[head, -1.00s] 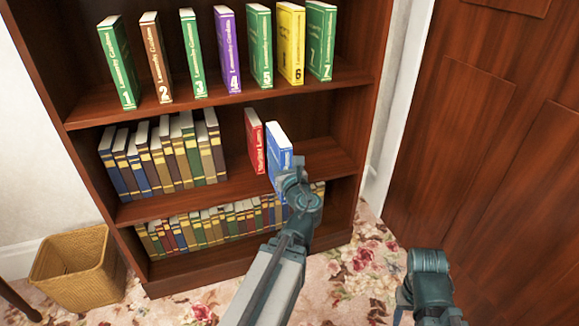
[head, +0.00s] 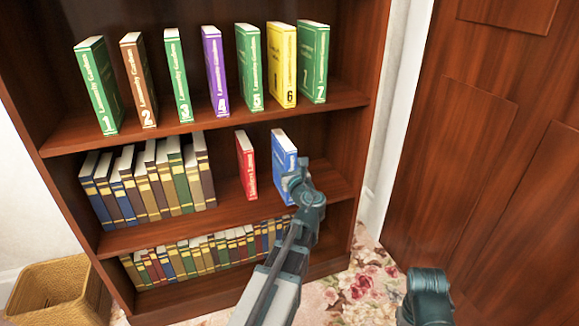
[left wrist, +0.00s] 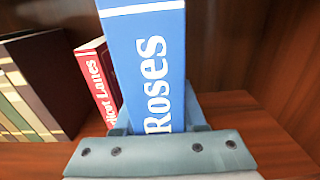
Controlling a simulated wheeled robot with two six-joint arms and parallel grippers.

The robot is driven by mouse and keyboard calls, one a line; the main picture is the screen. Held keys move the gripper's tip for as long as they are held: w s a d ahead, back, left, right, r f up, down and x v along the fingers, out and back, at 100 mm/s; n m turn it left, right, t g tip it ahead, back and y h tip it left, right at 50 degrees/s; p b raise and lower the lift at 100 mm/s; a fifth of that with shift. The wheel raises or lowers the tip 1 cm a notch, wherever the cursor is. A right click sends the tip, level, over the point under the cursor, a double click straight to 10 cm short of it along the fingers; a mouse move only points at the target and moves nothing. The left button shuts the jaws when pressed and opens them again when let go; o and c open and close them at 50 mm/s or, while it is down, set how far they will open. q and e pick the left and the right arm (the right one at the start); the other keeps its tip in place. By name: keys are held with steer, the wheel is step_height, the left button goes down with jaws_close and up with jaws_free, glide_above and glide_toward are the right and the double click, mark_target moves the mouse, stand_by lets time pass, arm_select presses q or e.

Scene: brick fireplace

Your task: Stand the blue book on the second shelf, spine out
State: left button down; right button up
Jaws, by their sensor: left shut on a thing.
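The blue book (head: 284,152) is upright at the second shelf (head: 226,203), to the right of a red book (head: 245,164) with a gap between them. In the left wrist view the blue book (left wrist: 150,62) shows its spine, lettered "Roses", facing out toward me. My left gripper (head: 294,182) is shut on the blue book near its lower part; its fingertips (left wrist: 160,128) are partly hidden by the book. I cannot tell whether the book's bottom touches the shelf. Part of my right arm shows at the lower right; its gripper fingers are not visible.
Several thick volumes (head: 150,182) fill the left of the second shelf. Numbered books (head: 216,72) stand on the shelf above, and a row of volumes (head: 205,252) on the shelf below. The shelf right of the blue book is free. A wicker basket (head: 58,292) stands lower left.

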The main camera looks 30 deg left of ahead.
arm_select(q)
steer(key=w+f+b, duration=0.3)
steer(key=shift+w+a+f+b, duration=0.3)
steer(key=shift+a+f+b, duration=0.05)
steer(key=shift+f+b, duration=0.05)
steer(key=shift+f, duration=0.1)
stand_by(0.4)
steer(key=shift+c, duration=2.4)
jaws_free()
